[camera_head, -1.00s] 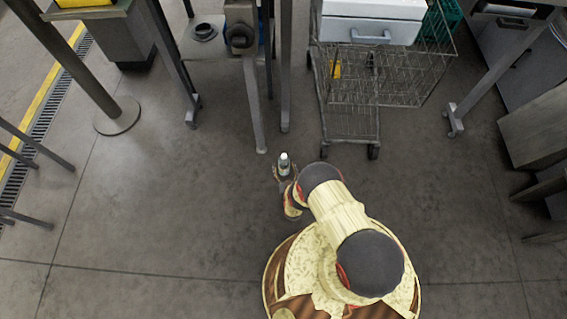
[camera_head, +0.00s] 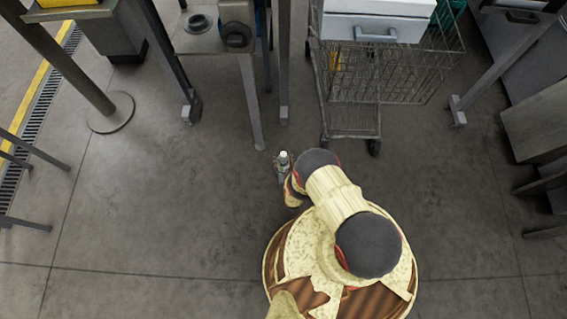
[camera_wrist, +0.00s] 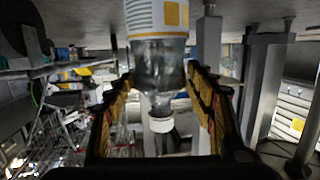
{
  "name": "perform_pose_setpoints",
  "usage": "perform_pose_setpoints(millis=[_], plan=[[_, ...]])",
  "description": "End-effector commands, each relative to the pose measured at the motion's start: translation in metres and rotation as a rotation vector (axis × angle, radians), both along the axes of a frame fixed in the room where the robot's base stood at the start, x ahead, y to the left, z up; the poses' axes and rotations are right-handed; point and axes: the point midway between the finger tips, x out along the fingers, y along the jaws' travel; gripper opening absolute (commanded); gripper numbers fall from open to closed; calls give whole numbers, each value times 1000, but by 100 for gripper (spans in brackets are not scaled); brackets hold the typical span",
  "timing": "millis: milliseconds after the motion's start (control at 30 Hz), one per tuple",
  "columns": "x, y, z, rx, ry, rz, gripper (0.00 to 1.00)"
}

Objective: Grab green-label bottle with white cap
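A clear bottle (camera_wrist: 158,62) with a white cap (camera_wrist: 160,124) and a white label (camera_wrist: 150,14) is in the wrist view, shown upside down. The label has thin stripes and yellow-orange patches; no clear green shows. In the head view the small bottle (camera_head: 283,165) is just beyond my wrist, cap up. My gripper (camera_wrist: 160,74) is open, with one finger on each side of the bottle. The fingertips are near the bottle's sides; contact cannot be told. In the head view my arm mostly hides the gripper.
A wire cart (camera_head: 350,115) with a white box (camera_head: 375,24) stands beyond the bottle. A grey table leg (camera_head: 252,105) is close behind the bottle, slightly left. A round-footed post (camera_head: 110,113) is farther left. The floor (camera_head: 160,200) left of my base is clear.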

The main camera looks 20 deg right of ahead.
Motion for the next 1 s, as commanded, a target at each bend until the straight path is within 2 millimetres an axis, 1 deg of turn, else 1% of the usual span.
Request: perform_pose_setpoints(millis=[67,900,1000], plan=[[0,0,0,0,0,0,48],[0,0,0,0,1,0,1],[0,0,0,0,1,0,0]])
